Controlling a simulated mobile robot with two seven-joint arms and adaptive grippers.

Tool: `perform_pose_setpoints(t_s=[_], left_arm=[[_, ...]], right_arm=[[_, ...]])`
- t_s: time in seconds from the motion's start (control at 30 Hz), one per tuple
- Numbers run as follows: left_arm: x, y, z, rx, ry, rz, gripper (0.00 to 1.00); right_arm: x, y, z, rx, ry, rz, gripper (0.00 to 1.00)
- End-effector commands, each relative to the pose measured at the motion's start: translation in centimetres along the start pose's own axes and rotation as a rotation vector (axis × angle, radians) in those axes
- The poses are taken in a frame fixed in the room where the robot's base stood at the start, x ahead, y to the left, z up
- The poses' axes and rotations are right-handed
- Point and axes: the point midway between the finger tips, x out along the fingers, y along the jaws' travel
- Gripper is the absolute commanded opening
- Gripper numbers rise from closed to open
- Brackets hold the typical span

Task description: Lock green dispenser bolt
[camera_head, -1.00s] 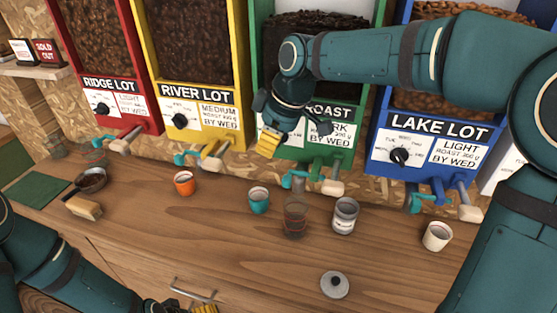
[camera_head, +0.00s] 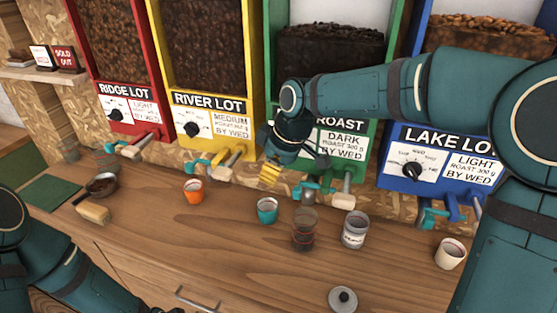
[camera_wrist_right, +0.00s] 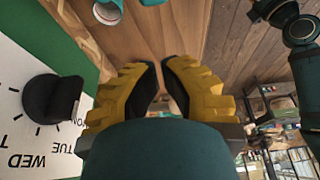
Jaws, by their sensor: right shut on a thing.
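The green dispenser (camera_head: 385,100) is partly hidden behind my right arm. Its teal bolt piece (camera_head: 303,189) and a pale-ended lever (camera_head: 342,202) stick out below the label. My right gripper (camera_head: 269,174) points down in front of it, with its yellow fingertips just left of the bolt and seemingly apart from it. In the right wrist view, the two fingers (camera_wrist_right: 165,75) are close together with a narrow gap. I cannot make out anything held between them. A black dial (camera_wrist_right: 52,97) is beside them. My left gripper's fingers are below the picture; only the arm shows.
A teal cup (camera_head: 267,210), a clear container (camera_head: 304,232) and a jar (camera_head: 354,230) stand on the counter below. An orange cup (camera_head: 194,190), a white cup (camera_head: 450,253) and a lid (camera_head: 343,299) are farther out. The yellow dispenser (camera_head: 256,90) and blue dispenser (camera_head: 395,165) flank the green one.

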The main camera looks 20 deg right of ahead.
Motion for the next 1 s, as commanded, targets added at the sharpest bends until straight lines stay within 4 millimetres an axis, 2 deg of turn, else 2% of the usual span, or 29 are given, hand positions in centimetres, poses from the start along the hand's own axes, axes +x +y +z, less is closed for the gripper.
perform_pose_setpoints(t_s=[0.03,0.13,0.2,0.4,0.87,1.0], left_arm=[[0.2,-0.1,0.0,0.000,0.000,0.000,1.00],[0.4,-0.1,0.0,0.000,0.000,-0.001,1.00],[0.3,-0.1,0.0,0.000,0.000,-0.001,1.00],[0.2,-0.1,0.0,0.000,0.000,-0.001,1.00],[0.2,-0.1,0.0,0.000,0.000,0.000,1.00],[0.4,-0.1,0.0,0.000,0.000,-0.001,1.00]], right_arm=[[1.2,-0.1,0.1,-0.001,-0.004,-0.005,0.00],[3.0,-0.1,0.0,0.000,-0.002,-0.004,0.00],[2.2,0.0,1.3,0.004,0.000,0.002,0.00],[1.5,0.0,3.3,0.003,0.000,0.000,0.00],[1.3,0.0,3.8,0.001,0.000,-0.001,0.00],[1.0,0.1,4.9,0.003,0.000,0.001,0.00]])
